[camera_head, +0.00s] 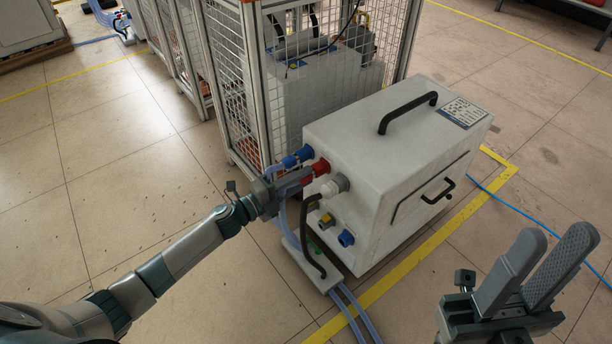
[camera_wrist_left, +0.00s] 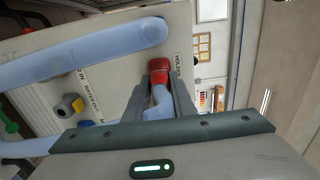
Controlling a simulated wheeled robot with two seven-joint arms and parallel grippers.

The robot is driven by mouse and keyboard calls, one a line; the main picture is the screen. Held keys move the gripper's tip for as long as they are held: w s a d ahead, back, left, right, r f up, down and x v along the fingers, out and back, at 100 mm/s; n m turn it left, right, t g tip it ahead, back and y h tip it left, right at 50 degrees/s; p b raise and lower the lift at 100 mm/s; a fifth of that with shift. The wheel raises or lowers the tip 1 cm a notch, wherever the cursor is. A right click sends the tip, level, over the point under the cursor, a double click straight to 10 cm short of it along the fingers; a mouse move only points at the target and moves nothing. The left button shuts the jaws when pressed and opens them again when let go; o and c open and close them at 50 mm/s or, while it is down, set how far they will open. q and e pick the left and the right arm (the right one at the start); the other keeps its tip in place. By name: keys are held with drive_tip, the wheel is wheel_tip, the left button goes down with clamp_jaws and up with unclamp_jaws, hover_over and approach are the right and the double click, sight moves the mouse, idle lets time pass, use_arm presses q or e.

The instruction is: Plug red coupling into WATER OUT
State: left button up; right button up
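The red coupling (camera_head: 320,167) is at the upper left of the white box's (camera_head: 385,140) front panel. In the left wrist view the red coupling (camera_wrist_left: 158,66) has a pale blue hose (camera_wrist_left: 158,104) and sits beside a label that appears to read HOLDER. My left gripper (camera_head: 300,178) has its fingers on both sides of the coupling, closed against it. I cannot tell whether the coupling is seated in a holder. My right gripper (camera_head: 552,245) is empty, fingers apart, at the lower right.
A blue coupling (camera_head: 297,157) is just left of the red one. A grey-white fitting (camera_head: 340,182), a yellow-and-grey knob (camera_head: 327,220) and a blue port (camera_head: 346,238) are on the panel. A wire-mesh cage (camera_head: 225,75) stands behind. Floor at left is clear.

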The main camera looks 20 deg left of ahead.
use_arm(q)
clamp_jaws()
drive_tip(key=shift+s+a, duration=0.1)
drive_tip(key=shift+s, duration=0.05)
drive_tip(key=shift+s+a, duration=0.1)
drive_tip(key=shift+p+v, duration=0.45)
drive_tip(key=shift+v, duration=2.2)
